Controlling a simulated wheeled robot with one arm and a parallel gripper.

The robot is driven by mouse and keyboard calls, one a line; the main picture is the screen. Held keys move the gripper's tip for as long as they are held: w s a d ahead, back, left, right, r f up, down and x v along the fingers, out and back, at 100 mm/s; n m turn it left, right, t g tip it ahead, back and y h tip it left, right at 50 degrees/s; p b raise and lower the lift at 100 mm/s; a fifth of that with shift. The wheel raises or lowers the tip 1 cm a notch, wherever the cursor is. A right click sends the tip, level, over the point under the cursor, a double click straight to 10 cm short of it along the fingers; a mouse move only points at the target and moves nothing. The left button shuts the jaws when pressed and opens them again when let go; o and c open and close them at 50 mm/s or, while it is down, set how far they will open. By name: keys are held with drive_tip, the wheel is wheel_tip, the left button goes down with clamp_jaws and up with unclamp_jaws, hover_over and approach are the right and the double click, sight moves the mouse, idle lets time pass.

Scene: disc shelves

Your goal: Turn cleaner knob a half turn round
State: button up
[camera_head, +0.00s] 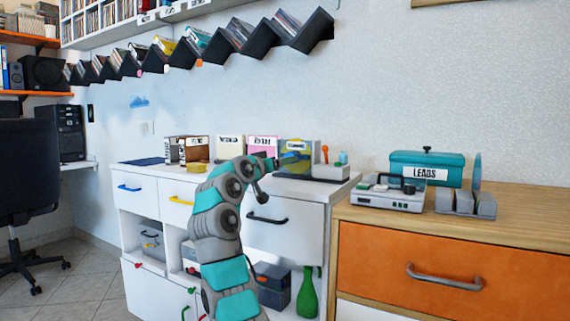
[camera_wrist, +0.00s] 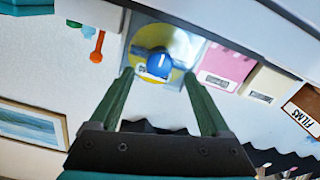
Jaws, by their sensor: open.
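The cleaner is a grey unit with a yellow disc; in the head view its disc (camera_head: 301,146) shows on the white cabinet's top, partly behind my gripper (camera_head: 284,161). In the wrist view, the blue cleaner knob (camera_wrist: 160,63) sits over the middle of the yellow disc (camera_wrist: 184,47) and bears a short white mark. Clear gaps show between the fingertips and the knob. The knob is hard to make out in the head view.
An orange lever (camera_head: 325,153) stands beside the disc; it also shows in the wrist view (camera_wrist: 98,46). A pink box (camera_head: 262,147) and other labelled boxes stand left of it. To the right are a grey device (camera_head: 389,194) and a teal LEADS box (camera_head: 446,166).

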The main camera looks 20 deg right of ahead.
drive_tip(key=shift+v, duration=1.65)
